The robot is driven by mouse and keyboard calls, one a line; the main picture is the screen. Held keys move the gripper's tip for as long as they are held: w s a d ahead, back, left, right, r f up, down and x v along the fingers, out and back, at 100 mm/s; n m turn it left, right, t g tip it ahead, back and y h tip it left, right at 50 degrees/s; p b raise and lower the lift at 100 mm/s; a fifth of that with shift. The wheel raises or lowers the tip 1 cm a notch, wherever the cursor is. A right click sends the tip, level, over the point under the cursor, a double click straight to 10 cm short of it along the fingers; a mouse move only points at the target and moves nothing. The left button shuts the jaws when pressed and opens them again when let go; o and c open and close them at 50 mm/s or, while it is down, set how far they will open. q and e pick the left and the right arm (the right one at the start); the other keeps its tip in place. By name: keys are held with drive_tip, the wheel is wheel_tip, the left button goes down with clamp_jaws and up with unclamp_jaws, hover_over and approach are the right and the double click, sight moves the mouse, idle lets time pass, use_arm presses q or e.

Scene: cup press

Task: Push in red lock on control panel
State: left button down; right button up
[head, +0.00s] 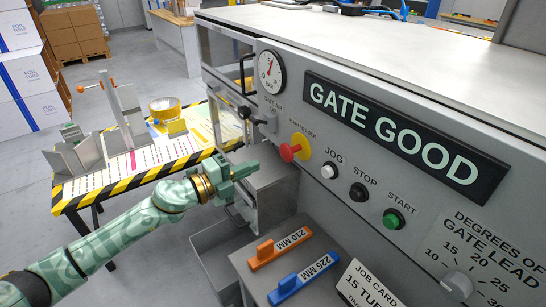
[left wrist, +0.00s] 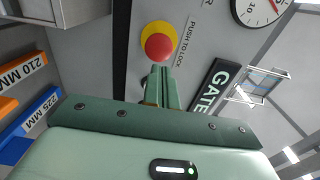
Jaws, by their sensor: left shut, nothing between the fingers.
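The red lock (head: 288,152) is a round knob on a yellow disc (head: 302,146), on the grey control panel (head: 325,115) beside the "PUSH TO LOCK" label. It sticks out from the panel. My left gripper (head: 252,166) is to its left and slightly lower, with a gap between in the head view. Its fingers are shut and empty. In the left wrist view the fingers (left wrist: 160,82) point toward the red lock (left wrist: 158,47), which shows just past their tips. My right gripper is not in view.
White JOG (head: 329,171), black STOP (head: 358,192) and green START (head: 393,218) buttons run down to the right. A black-knobbed lever (head: 245,112) is at the upper left. Orange (head: 278,250) and blue (head: 303,279) blocks lie below. A striped-edge table (head: 140,178) stands left.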

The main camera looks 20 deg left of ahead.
sight(283, 153)
use_arm(q)
drive_tip(key=x, duration=0.7)
